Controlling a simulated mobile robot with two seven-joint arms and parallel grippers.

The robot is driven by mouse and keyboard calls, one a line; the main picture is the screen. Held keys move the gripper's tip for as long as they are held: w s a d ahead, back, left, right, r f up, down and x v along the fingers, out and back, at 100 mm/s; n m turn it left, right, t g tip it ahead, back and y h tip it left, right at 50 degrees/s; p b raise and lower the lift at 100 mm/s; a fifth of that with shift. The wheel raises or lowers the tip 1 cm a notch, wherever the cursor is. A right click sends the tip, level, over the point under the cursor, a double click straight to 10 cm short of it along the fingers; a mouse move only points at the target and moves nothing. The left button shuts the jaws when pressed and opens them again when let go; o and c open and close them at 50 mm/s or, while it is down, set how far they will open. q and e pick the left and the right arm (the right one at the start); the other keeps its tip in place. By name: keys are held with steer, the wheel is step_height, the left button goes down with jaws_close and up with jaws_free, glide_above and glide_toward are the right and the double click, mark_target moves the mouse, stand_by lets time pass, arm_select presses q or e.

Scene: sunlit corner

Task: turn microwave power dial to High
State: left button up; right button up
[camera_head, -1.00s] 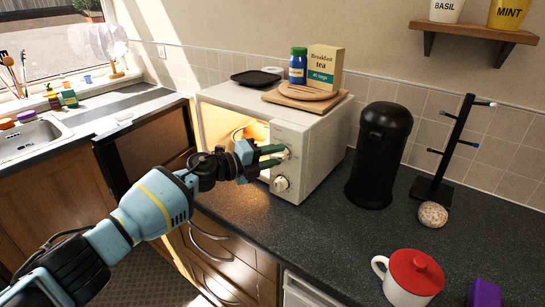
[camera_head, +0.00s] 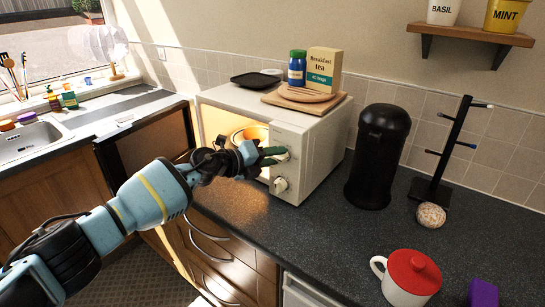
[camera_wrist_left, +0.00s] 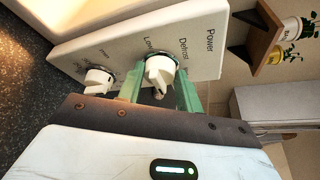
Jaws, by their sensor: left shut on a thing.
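The white microwave (camera_head: 313,155) stands on the counter with its door (camera_head: 150,148) open and its inside lit. The power dial (camera_head: 282,154) is the upper white knob on its front panel. In the left wrist view the power dial (camera_wrist_left: 158,72) sits between my green fingertips, with "Power", "Defrost" and "Low" printed around it. I cannot read its exact setting. My left gripper (camera_head: 274,156) is shut on this dial; it also shows in the left wrist view (camera_wrist_left: 159,90). The lower knob (camera_head: 280,185) is beside it, ungripped. My right gripper is not in view.
An orange-and-white bowl (camera_head: 249,137) is inside the microwave. A wooden board (camera_head: 325,106), tea box (camera_head: 323,70) and blue jar (camera_head: 297,68) are on top. A black canister (camera_head: 378,155) and mug rack (camera_head: 440,160) stand to the right.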

arm_select(q)
steer(key=o, duration=1)
steer(key=shift+a, duration=0.1)
steer(key=v, duration=0.7)
steer(key=shift+s+a, duration=0.2)
steer(key=shift+s, duration=0.1)
